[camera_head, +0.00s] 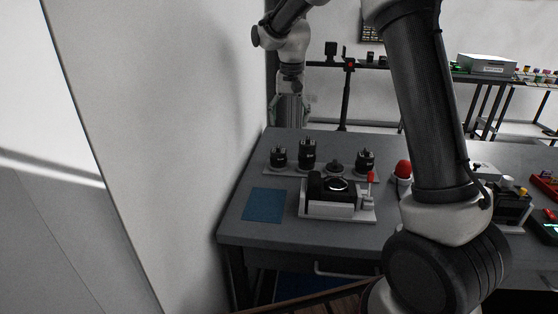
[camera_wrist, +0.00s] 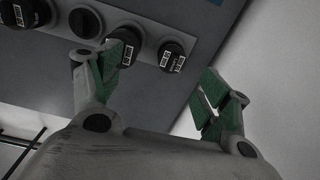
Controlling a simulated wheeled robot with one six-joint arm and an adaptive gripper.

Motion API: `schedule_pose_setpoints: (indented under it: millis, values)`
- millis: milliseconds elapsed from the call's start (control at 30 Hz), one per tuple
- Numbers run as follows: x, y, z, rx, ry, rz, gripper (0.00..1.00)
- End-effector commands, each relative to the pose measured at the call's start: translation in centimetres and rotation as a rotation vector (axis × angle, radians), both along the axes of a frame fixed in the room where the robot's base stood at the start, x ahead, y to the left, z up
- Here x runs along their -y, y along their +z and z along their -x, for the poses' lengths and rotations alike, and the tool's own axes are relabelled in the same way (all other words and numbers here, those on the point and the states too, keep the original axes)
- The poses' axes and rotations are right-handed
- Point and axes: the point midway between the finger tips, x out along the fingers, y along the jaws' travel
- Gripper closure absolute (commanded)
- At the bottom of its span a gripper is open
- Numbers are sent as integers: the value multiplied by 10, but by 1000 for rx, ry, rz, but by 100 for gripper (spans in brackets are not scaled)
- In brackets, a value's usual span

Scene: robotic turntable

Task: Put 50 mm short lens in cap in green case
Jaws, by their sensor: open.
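Several black lenses with white labels stand on a light strip at the table's back left: a small one (camera_head: 278,157), a tall one (camera_head: 307,153), a low cap-like one (camera_head: 335,167) and a medium one (camera_head: 365,160). I cannot read the labels to tell which is the 50 mm short lens. My gripper (camera_head: 290,112) is open and empty, pointing down behind the leftmost lenses. In the wrist view its green-padded fingers (camera_wrist: 162,78) are apart; the small lens (camera_wrist: 172,56) and tall lens (camera_wrist: 120,46) show beyond them. A case with green parts (camera_head: 545,226) is cut off at the right edge.
A camera in a grey fixture (camera_head: 318,211) with a red-topped lever stands in front of the lenses. A blue mat (camera_head: 264,205) lies empty at left. A red ball-like thing (camera_head: 403,168) stands right of them. A wall closes off the left; my arm hides part of the table.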

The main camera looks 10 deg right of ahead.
Motion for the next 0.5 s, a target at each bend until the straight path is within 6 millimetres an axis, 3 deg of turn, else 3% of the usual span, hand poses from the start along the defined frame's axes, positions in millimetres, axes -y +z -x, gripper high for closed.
schedule_pose_setpoints:
  millis: [100, 200, 500]
  values:
    - [-17, -30, -24, -29, -26, 5, 23]
    - [-24, -43, -34, -39, -41, 8, 23]
    - [-27, -78, -37, -47, -48, 10, 23]
